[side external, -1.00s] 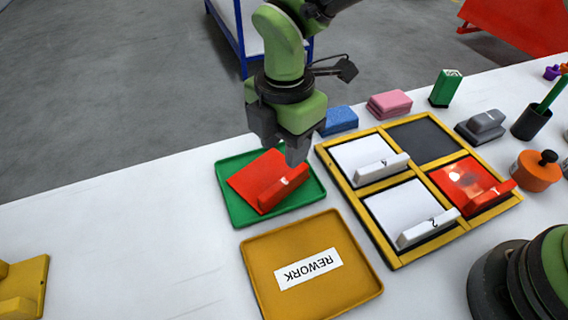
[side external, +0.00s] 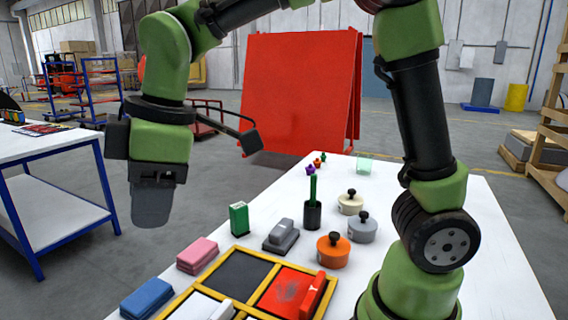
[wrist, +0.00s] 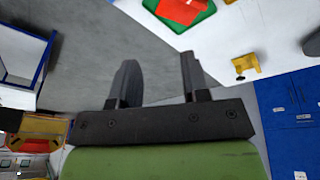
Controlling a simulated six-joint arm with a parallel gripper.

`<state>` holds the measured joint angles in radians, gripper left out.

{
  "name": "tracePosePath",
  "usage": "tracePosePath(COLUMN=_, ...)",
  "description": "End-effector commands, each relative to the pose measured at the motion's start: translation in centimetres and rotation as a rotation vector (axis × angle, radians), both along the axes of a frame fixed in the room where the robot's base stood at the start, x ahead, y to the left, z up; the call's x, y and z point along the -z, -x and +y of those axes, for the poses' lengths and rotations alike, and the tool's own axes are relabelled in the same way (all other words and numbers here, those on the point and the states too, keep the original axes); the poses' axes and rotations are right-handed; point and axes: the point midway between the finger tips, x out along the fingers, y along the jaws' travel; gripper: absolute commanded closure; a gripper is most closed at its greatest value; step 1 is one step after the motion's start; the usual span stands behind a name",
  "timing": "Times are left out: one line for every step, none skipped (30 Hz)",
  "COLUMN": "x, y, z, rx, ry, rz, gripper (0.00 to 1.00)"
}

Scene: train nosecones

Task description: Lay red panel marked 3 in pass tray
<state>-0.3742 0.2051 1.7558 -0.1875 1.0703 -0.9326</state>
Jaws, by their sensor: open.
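A red panel (wrist: 182,8) lies in the green tray (wrist: 180,29) at the top edge of the wrist view, partly cut off. No number on it is readable there. Another red panel (side external: 284,290) with a raised red handle bar lies in a compartment of the yellow-framed rack (side external: 262,258) in the side view. My gripper (wrist: 160,75) is open and empty, with a clear gap between its fingers. In the side view my gripper (side external: 152,212) hangs high, away from the rack. The green tray is out of the side view.
A blue block (side external: 147,298), a pink block (side external: 197,255), a green block (side external: 239,218) and a grey block (side external: 282,235) stand beside the rack. An orange knobbed pot (side external: 333,249) and a dark pen cup (side external: 312,214) stand farther back. A yellow piece (wrist: 246,66) sits on the table.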

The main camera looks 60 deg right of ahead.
Motion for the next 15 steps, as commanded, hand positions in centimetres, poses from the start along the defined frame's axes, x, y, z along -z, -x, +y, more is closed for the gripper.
tracePosePath(x=-1.5, y=1.4, z=-1.8, rx=0.130, ry=-0.047, rz=-0.024, gripper=0.58)
tracePosePath(x=-2.2, y=2.2, z=-2.7, rx=0.210, ry=-0.076, rz=-0.030, gripper=0.58)
tracePosePath(x=-2.9, y=3.4, z=-3.8, rx=0.316, ry=-0.116, rz=-0.042, gripper=0.58)
tracePosePath(x=-3.3, y=4.4, z=-4.7, rx=0.396, ry=-0.147, rz=-0.050, gripper=0.58)
tracePosePath(x=-3.7, y=5.3, z=-5.4, rx=0.475, ry=-0.178, rz=-0.058, gripper=0.58)
tracePosePath(x=-4.0, y=6.6, z=-6.3, rx=0.577, ry=-0.222, rz=-0.069, gripper=0.58)
tracePosePath(x=-4.2, y=7.6, z=-7.0, rx=0.652, ry=-0.255, rz=-0.076, gripper=0.58)
tracePosePath(x=-4.2, y=8.5, z=-7.5, rx=0.724, ry=-0.288, rz=-0.083, gripper=0.58)
tracePosePath(x=-4.2, y=9.7, z=-8.1, rx=0.813, ry=-0.330, rz=-0.092, gripper=0.58)
tracePosePath(x=-4.1, y=10.5, z=-8.5, rx=0.876, ry=-0.361, rz=-0.097, gripper=0.58)
tracePosePath(x=-4.0, y=11.2, z=-8.8, rx=0.932, ry=-0.391, rz=-0.103, gripper=0.58)
tracePosePath(x=-3.8, y=12.1, z=-9.2, rx=1.000, ry=-0.427, rz=-0.108, gripper=0.58)
tracePosePath(x=-3.7, y=12.7, z=-9.4, rx=1.045, ry=-0.451, rz=-0.112, gripper=0.58)
tracePosePath(x=-3.5, y=13.2, z=-9.6, rx=1.084, ry=-0.472, rz=-0.115, gripper=0.58)
tracePosePath(x=-3.3, y=13.7, z=-9.8, rx=1.129, ry=-0.497, rz=-0.117, gripper=0.58)
